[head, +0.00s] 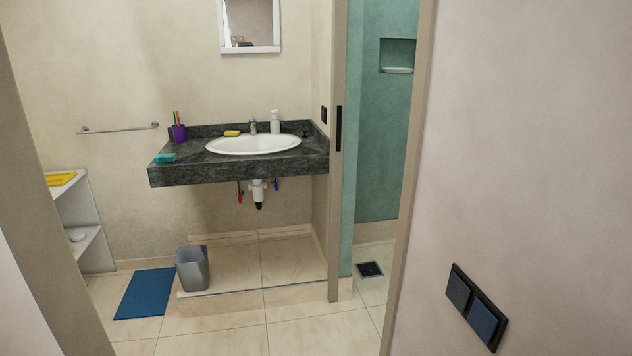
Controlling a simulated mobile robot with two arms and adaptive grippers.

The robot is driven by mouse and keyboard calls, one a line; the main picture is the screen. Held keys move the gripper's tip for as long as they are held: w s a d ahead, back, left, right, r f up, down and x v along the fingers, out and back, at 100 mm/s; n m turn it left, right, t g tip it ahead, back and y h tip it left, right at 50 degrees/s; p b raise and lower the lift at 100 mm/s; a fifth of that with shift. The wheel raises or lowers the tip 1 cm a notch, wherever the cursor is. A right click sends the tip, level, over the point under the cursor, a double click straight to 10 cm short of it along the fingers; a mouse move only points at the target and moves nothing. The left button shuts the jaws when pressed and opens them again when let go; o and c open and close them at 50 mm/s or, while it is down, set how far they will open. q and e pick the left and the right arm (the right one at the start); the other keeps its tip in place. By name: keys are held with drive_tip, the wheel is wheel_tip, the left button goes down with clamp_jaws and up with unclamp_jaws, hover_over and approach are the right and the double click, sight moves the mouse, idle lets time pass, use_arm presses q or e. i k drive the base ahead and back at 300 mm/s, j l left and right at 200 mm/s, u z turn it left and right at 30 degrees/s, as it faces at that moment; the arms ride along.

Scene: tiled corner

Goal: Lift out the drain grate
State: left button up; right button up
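The drain grate (370,269) is a small dark square with a lighter centre. It lies in the tiled floor of the narrow shower area, seen through the gap right of the door post. It looks flat in the floor; whether it sits flush is too small to tell. Neither of my grippers shows in the head view.
A door post (337,180) and wall edge (408,180) flank the shower gap. A grey bin (192,269) and blue mat (146,293) are on the floor at left. A dark counter (240,172) with a sink (254,144) juts from the wall. Front floor tiles are clear.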

sight(369, 266)
drive_tip(key=i+z, duration=0.15)
drive_tip(key=i, duration=0.35)
drive_tip(key=i+j+z, duration=0.15)
drive_tip(key=i, duration=0.3)
drive_tip(key=i+j+z, duration=0.15)
drive_tip(key=i, duration=0.35)
drive_tip(key=i+j+z, duration=0.15)
drive_tip(key=i, duration=0.3)
drive_tip(key=i+j, duration=0.1)
drive_tip(key=j+u, duration=0.2)
drive_tip(key=i+l, duration=0.05)
